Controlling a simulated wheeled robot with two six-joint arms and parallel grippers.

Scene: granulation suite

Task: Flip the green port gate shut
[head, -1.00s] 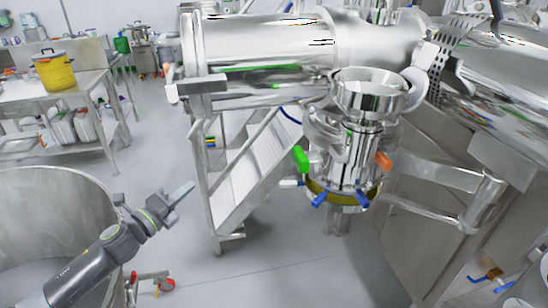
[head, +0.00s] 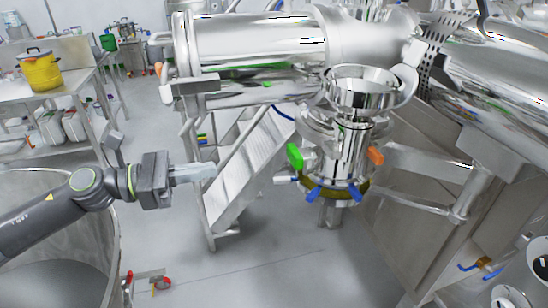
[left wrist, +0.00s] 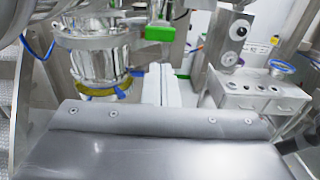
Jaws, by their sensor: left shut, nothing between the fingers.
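The green port gate part (head: 295,156) is a short bright green handle on the left side of the shiny steel port column (head: 350,135). In the left wrist view the green handle (left wrist: 160,33) is at the top middle, beyond my fingers. I cannot tell from these views how far the gate is swung. My left gripper (head: 212,171) is shut and empty, pointing right. It is to the left of the handle and apart from it. In the left wrist view its pale fingertips (left wrist: 162,68) lie together. My right gripper is not in view.
An orange handle (head: 376,156) and blue levers (head: 314,193) are on the same column. A large steel cylinder (head: 255,40) is above. A metal stair (head: 240,170) stands behind my gripper. An open steel vessel (head: 75,240) is at lower left, under my arm.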

